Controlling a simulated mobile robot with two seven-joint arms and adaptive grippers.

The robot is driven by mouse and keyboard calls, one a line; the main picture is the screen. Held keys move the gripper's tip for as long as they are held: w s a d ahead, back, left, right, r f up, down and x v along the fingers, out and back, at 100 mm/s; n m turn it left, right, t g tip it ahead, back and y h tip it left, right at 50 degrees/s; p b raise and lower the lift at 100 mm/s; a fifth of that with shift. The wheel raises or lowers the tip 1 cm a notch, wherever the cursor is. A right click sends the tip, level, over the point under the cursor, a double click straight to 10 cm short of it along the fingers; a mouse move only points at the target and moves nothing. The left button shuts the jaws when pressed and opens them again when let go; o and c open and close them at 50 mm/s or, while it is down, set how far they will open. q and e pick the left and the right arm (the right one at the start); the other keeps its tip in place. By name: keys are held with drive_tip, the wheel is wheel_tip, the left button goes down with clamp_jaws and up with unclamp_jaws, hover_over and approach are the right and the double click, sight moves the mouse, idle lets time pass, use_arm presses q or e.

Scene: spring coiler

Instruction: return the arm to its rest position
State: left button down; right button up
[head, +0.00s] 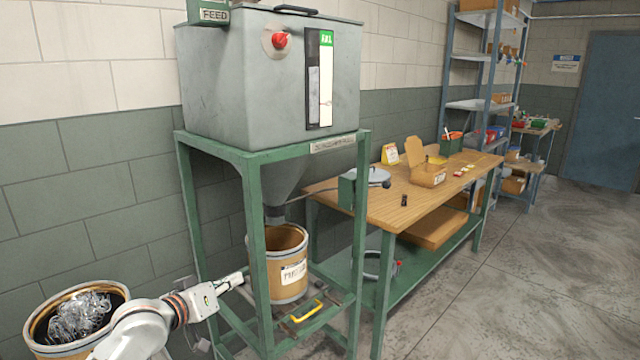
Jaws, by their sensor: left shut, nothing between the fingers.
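My left arm comes in from the lower left, reaching to the right. Its gripper (236,282) is shut and empty, close to the left front leg of the green hopper stand (262,270). Whether it touches the leg cannot be told. Behind that leg, a brown fibre drum (291,278) with a white label stands under the grey hopper (260,75). My right gripper is not in the picture.
An open drum (38,328) with shiny wire parts (80,317) stands at the lower left, partly hidden by my arm. A yellow handle (307,311) sits low on the stand. A wooden workbench (385,207) stands to the right. The floor (500,280) at right is clear.

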use_arm(q)
drive_tip(key=s+f+m+g+y, duration=0.1)
drive_tip(key=s+f+m, duration=0.1)
drive_tip(key=s+f, duration=1.3)
drive_tip(key=s+f+m+g+y, duration=0.1)
drive_tip(key=s+f+m+y, duration=0.1)
drive_tip(key=s+f, duration=1.4)
drive_tip(key=s, duration=0.4)
drive_tip(key=shift+s+d+m+g, duration=0.25)
drive_tip(key=shift+d+m+g, duration=0.1)
drive_tip(key=shift+m+g, duration=0.05)
